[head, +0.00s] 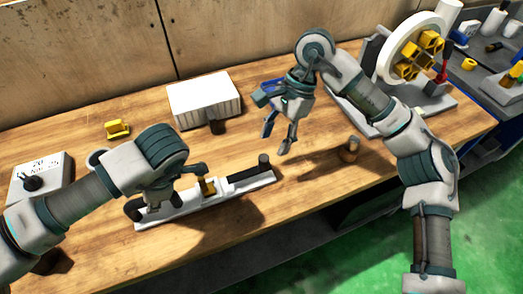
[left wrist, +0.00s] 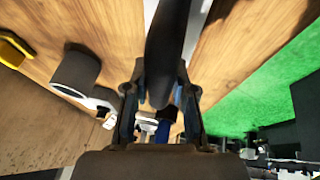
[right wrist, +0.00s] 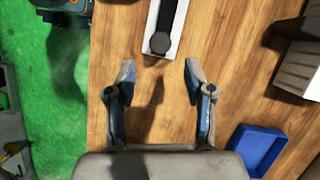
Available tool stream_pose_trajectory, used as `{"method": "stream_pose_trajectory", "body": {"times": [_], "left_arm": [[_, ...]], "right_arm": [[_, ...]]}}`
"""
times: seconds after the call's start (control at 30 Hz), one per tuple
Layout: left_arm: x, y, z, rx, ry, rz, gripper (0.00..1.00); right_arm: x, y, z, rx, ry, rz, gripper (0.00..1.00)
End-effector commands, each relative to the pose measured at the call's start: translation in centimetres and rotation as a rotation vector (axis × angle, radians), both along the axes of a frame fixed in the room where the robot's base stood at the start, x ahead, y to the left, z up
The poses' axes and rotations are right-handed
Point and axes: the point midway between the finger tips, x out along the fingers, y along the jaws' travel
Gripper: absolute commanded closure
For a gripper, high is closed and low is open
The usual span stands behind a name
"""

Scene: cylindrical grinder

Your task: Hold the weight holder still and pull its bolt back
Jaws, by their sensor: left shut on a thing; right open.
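The weight holder (head: 250,184) is a long white bar lying on the wooden table, with dark rounded parts and a brass-coloured block (head: 207,187) on it. My left gripper (head: 152,205) is at its left end, fingers mostly hidden by the wrist. In the left wrist view its fingers (left wrist: 160,95) are shut on a long dark handle-like part (left wrist: 168,40). My right gripper (head: 279,137) is open and empty above the table, just beyond the holder's right end. In the right wrist view, that end's dark round knob (right wrist: 160,43) lies ahead of the open fingers (right wrist: 160,75), apart from them. I cannot tell which part is the bolt.
A white ribbed box (head: 204,96) and a small yellow piece (head: 117,128) stand behind the holder. A blue tray (right wrist: 260,148) lies near my right gripper. A dark and brass cylinder (head: 350,150) stands to the right. The grinder's white wheel (head: 400,45) is at the far right.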

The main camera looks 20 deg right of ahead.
Motion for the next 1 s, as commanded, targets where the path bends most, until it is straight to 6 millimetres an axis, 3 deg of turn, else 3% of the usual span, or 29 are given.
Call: {"method": "stream_pose_trajectory", "body": {"times": [0.1, 0.3, 0.73, 0.77, 0.87, 1.0], "left_arm": [[0.0, 0.1, -0.1, 0.002, 0.001, 0.003, 1.00], [0.0, 0.1, -0.1, 0.002, 0.001, 0.003, 1.00], [0.0, 0.1, -0.1, 0.002, 0.000, 0.003, 1.00], [0.0, 0.1, -0.1, 0.002, 0.000, 0.003, 0.70], [0.0, 0.1, 0.0, 0.001, 0.001, 0.001, 0.46], [0.0, 0.0, 0.0, 0.001, 0.000, 0.001, 0.46]], "right_arm": [[0.3, -0.9, 2.4, 0.002, -0.001, -0.001, 0.47], [0.6, -2.0, 4.6, 0.002, 0.001, 0.000, 0.47], [0.6, -2.2, 5.0, 0.001, 0.001, 0.000, 0.47], [0.6, -2.2, 5.0, 0.001, 0.001, 0.000, 0.47], [0.6, -2.2, 5.0, 0.001, 0.000, 0.000, 0.47], [0.6, -2.2, 5.0, 0.001, 0.000, 0.000, 0.47]]}}
